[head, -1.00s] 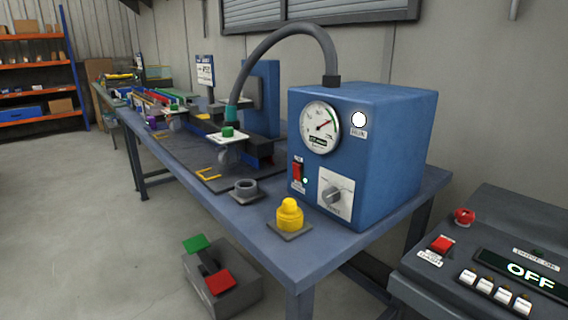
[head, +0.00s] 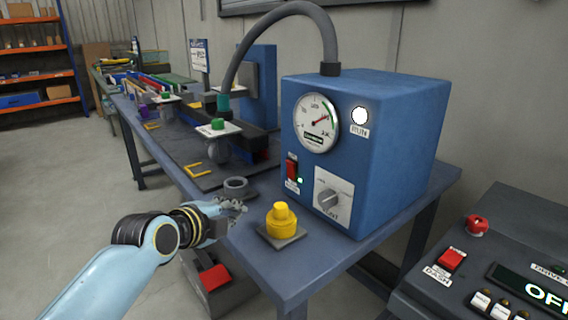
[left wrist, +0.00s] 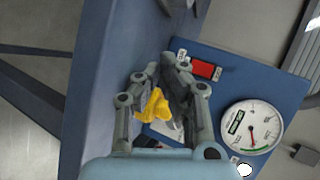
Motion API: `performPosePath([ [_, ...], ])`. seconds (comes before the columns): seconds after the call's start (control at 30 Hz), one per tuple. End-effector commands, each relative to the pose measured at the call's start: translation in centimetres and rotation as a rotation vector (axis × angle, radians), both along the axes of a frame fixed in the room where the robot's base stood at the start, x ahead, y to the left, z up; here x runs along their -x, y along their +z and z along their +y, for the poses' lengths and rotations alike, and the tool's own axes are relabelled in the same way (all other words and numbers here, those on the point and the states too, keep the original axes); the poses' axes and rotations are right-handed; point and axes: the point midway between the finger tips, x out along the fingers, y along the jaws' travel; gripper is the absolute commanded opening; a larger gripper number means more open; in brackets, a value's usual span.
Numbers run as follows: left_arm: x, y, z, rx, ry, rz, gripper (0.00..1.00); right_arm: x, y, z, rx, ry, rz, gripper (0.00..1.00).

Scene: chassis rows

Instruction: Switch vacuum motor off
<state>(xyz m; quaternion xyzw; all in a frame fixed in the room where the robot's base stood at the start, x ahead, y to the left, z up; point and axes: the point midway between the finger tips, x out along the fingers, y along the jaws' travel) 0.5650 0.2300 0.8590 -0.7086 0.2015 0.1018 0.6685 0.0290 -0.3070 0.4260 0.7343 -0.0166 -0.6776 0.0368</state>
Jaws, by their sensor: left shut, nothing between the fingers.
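The blue vacuum motor box (head: 395,150) stands on the bench. Its front carries a round gauge (head: 317,123), a red rocker switch (head: 292,170) with a small green light beside it, and a grey rotary knob (head: 330,199) on a white plate. My left gripper (head: 238,207) is shut and empty, left of the box and near the bench's front edge. In the left wrist view my left gripper (left wrist: 170,75) points toward the box, with the red switch (left wrist: 203,69) just beyond and right of the fingertips. My right gripper is in neither view.
A yellow knob (head: 281,218) on a grey base stands in front of the box, close to my left gripper. A grey ring (head: 236,187) sits behind the gripper. A control panel (head: 480,262) with a red button is at the right. A grey hose arches from the box top.

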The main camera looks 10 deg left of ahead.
Motion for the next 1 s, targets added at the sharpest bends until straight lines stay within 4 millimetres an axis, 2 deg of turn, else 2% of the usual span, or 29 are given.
performPosePath([
  [0.03, -1.3, 1.0, 0.0, -0.048, -0.02, -0.048, 0.0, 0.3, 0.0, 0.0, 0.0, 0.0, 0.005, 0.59],
  [0.1, -2.8, 1.9, 0.0, -0.117, -0.041, -0.106, 0.0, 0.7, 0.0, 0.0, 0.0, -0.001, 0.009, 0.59],
  [0.23, -4.5, 3.0, 0.2, -0.205, -0.06, -0.177, 0.0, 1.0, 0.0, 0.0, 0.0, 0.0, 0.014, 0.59],
  [0.77, -5.3, 3.4, 0.0, -0.239, -0.065, -0.201, 0.0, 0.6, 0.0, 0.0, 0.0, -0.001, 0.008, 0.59],
  [1.0, -7.4, 3.9, -1.7, -0.236, -0.065, -0.201, 0.0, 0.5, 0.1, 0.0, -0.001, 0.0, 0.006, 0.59],
])
